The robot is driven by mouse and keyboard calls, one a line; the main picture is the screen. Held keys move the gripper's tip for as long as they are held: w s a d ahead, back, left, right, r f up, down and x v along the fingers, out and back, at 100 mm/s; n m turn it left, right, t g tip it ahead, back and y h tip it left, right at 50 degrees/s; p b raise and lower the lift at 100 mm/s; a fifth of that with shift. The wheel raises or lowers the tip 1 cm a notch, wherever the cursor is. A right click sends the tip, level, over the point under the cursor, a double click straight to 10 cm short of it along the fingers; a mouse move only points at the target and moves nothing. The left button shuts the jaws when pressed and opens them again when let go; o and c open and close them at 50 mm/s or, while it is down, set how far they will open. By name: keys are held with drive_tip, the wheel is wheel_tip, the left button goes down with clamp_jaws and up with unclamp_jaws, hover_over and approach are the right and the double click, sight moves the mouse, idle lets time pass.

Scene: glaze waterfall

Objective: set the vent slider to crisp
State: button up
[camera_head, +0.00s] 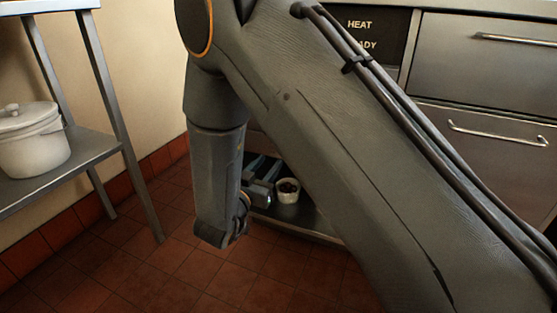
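No vent slider and no "crisp" mark can be made out in this view. A dark panel (376,33) at the top shows the white words "HEAT" and part of "READY"; my arm covers some of it. My arm fills the middle and right of the picture. My gripper (262,182) shows only in part, low behind the arm, beside a small white cup. Its fingertips are too small and hidden to tell whether they are open or shut.
The small white cup (288,190) with dark contents stands on a low metal shelf (305,216). Steel drawers (490,62) with bar handles are at right. A metal rack (85,160) at left holds a white lidded pot (32,140). The tiled floor (190,275) is clear in front.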

drive_tip(key=b+x, duration=0.3)
drive_tip(key=x, duration=0.4)
drive_tip(key=shift+w, duration=0.2)
drive_tip(key=shift+d, duration=0.1)
drive_tip(key=shift+c, duration=0.4)
clamp_jaws()
